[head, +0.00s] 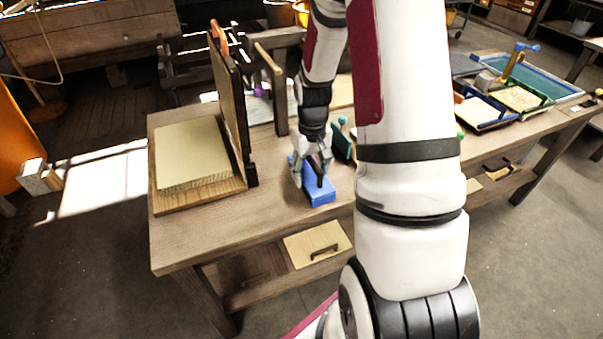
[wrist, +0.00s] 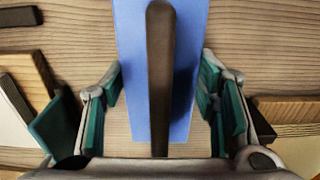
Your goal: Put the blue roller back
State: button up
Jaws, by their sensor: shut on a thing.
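My gripper (head: 314,175) points down over the left half of the workbench and is shut on a blue block (head: 322,197) with a dark bar handle. In the wrist view the blue block (wrist: 135,70) lies between the two teal finger pads, its brown handle (wrist: 160,60) running lengthwise along the middle. The block is at or just above the bench top; any gap is hard to judge. No rolling part shows on it. A small blue cylinder-like piece (head: 527,47) tops a yellow post at the bench's back right.
A pale board (head: 192,152) on a wooden base and an upright dark frame (head: 231,110) stand left of my gripper. A teal piece (head: 341,147) is close on its right. Colour-rimmed trays (head: 484,110) sit further right. The bench (head: 270,225) is clear at its front edge.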

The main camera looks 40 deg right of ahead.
jog(key=w, duration=0.3)
jog(key=shift+w+f, duration=0.25)
jog(key=shift+w, duration=0.1)
jog(key=shift+d+f, duration=0.1)
jog(key=shift+f, duration=1.55)
jog(key=shift+f, duration=0.3)
jog(key=shift+s+f, duration=0.15)
jog(key=shift+f, duration=0.2)
jog(key=shift+c, duration=2.3)
jog(key=o, duration=1.5)
jog(key=shift+f, duration=0.15)
